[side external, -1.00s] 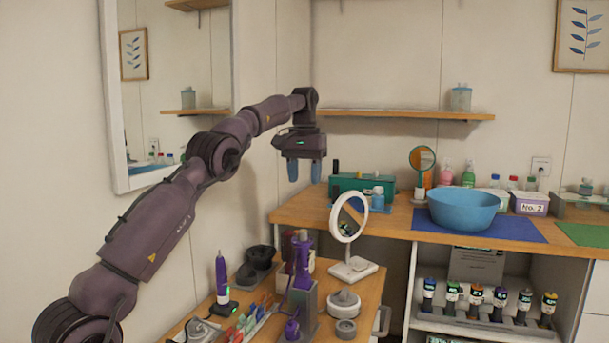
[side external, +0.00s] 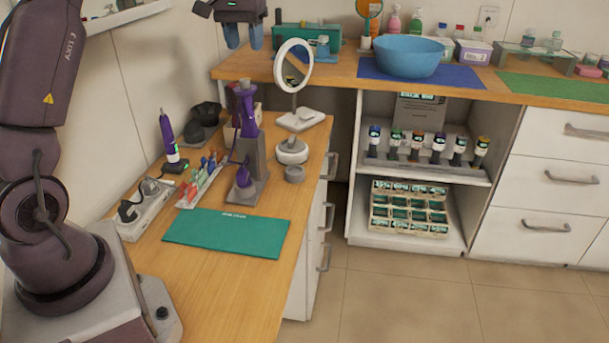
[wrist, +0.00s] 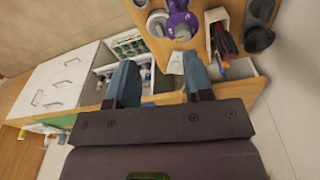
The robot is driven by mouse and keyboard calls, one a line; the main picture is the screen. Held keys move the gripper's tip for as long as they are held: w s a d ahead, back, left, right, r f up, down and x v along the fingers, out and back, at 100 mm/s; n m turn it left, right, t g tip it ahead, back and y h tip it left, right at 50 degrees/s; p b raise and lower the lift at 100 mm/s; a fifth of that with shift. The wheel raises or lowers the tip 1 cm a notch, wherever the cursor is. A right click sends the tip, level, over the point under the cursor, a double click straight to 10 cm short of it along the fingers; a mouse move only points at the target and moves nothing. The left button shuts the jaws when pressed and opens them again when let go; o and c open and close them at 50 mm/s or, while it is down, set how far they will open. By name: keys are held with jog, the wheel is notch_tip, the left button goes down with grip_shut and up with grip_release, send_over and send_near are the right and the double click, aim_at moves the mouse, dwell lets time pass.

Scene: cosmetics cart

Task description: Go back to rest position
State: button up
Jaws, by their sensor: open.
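My gripper (side external: 243,36) is at the top of the side external view, above the left end of the back counter. Its two blue fingers point down and stand apart, with nothing between them. In the wrist view my gripper (wrist: 157,85) also shows open and empty. Much of my arm's upper part is cut off by the top of the side external view.
A round mirror (side external: 280,66) and a purple device on a stand (side external: 246,130) are on the near table (side external: 215,280). A green box (side external: 295,36) and blue bowl (side external: 409,57) are on the back counter (side external: 330,80). A teal mat (side external: 227,234) lies bare.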

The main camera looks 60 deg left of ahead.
jog(key=s+d+m+t, duration=0.4)
jog(key=s+d+m, duration=0.3)
jog(key=s+d, duration=1.5)
jog(key=shift+d+f+t, duration=0.3)
jog(key=shift+d, duration=0.75)
